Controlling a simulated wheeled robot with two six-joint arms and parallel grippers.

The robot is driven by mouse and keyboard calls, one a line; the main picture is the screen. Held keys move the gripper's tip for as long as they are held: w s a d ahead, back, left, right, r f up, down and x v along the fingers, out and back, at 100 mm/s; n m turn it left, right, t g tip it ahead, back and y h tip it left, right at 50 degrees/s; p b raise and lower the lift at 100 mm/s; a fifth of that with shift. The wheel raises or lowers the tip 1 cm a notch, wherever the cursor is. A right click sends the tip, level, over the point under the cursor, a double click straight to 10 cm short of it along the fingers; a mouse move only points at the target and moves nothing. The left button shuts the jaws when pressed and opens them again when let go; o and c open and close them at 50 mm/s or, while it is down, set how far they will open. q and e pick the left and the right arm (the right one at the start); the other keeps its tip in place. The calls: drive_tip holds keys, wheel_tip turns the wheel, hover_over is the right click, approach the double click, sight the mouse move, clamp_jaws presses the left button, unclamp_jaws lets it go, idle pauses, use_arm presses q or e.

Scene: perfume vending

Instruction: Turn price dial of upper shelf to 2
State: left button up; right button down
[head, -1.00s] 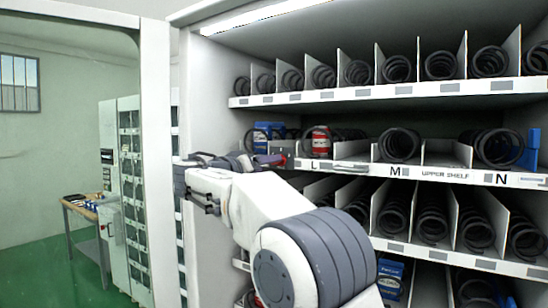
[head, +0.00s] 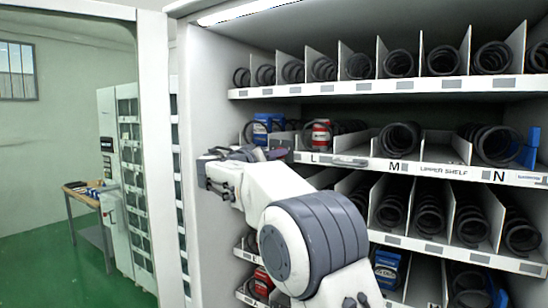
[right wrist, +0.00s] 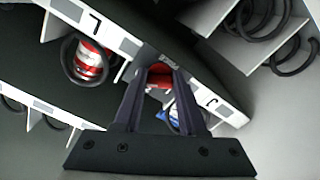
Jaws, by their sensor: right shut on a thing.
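The upper shelf (head: 443,170) is a white front rail with the letters L, M and N. A red dial (right wrist: 160,72) sits on the shelf's front edge in the right wrist view, beside a letter label. My right gripper (head: 276,154) is at the left end of that rail, and its fingers (right wrist: 161,82) are closed around the red dial. In the head view the gripper hides the dial, and I cannot read its number. My left gripper is not in view.
A red and white item (head: 321,134) and a blue box (head: 264,126) sit in black coils just behind the rail. More coil shelves lie above and below. The cabinet's white side wall (head: 210,110) stands close left of my right gripper.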

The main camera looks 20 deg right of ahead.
drive_tip(key=shift+s+r+n+b, duration=0.1)
drive_tip(key=shift+n+b, duration=0.4)
drive_tip(key=shift+n, duration=2.4)
drive_tip(key=shift+r+n+b, duration=0.1)
drive_tip(key=shift+n+b, duration=0.4)
drive_tip(key=shift+n, duration=2.4)
drive_tip(key=shift+c, duration=2.4)
unclamp_jaws()
